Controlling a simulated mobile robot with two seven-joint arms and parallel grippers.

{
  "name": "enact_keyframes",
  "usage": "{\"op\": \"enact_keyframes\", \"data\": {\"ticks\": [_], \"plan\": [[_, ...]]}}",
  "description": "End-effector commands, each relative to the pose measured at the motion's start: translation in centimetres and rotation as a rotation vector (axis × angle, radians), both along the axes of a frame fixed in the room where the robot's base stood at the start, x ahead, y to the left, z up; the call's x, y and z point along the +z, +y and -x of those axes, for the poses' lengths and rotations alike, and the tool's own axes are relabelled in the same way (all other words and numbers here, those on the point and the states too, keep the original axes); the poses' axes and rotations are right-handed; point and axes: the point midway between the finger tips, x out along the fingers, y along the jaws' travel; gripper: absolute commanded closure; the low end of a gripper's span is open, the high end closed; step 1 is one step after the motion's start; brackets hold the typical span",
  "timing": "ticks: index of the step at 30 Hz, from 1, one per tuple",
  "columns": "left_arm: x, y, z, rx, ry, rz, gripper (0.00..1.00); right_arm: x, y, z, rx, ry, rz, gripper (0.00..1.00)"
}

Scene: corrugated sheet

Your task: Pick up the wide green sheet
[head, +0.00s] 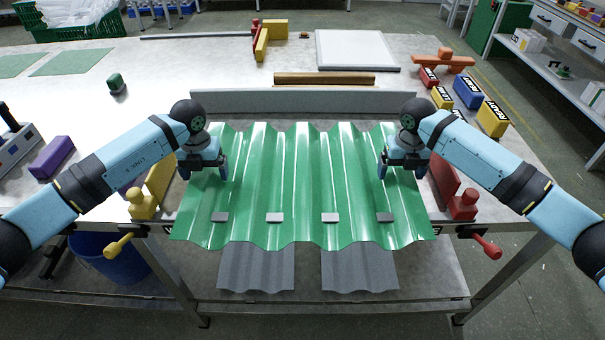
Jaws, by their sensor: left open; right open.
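The wide green corrugated sheet (303,180) lies across the front of the workbench, its ridges running front to back. Its front edge reaches past the bench's front edge. Several small grey pieces lie in a row on it near the front. My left gripper (205,172) is open at the sheet's left side. My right gripper (402,172) is open at the sheet's right side. Both point down with fingers at or just above the sheet; I cannot tell whether they touch it. The arms hide parts of the sheet's side edges.
A grey bar (303,101) lies behind the sheet, with a brown rod (324,79) beyond it. A yellow clamp (142,204) and a red clamp (463,204) flank the sheet. Two grey corrugated pieces (257,270) show below its front edge. Coloured blocks (467,92) stand at right.

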Motion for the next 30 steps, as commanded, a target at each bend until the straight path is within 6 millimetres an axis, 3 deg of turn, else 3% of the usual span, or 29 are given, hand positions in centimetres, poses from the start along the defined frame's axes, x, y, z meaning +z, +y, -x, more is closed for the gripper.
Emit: {"op": "enact_keyframes", "data": {"ticks": [1, 9, 20, 30], "plan": [[0.0, 0.0, 0.0, 0.000, 0.000, 0.000, 0.10, 0.0, 0.0, 0.0, 0.000, 0.000, 0.000, 0.12], [0.0, 0.0, 0.0, 0.000, 0.000, 0.000, 0.72, 0.0, 0.0, 0.0, 0.000, 0.000, 0.000, 0.73], [0.6, 0.0, 0.0, 0.000, -0.001, -0.001, 0.72, 0.6, 0.0, 0.0, 0.000, -0.001, 0.000, 0.74], [4.0, 0.0, 0.0, 0.001, -0.001, -0.001, 0.72, 4.0, 0.0, 0.0, -0.001, -0.001, 0.001, 0.74]]}}
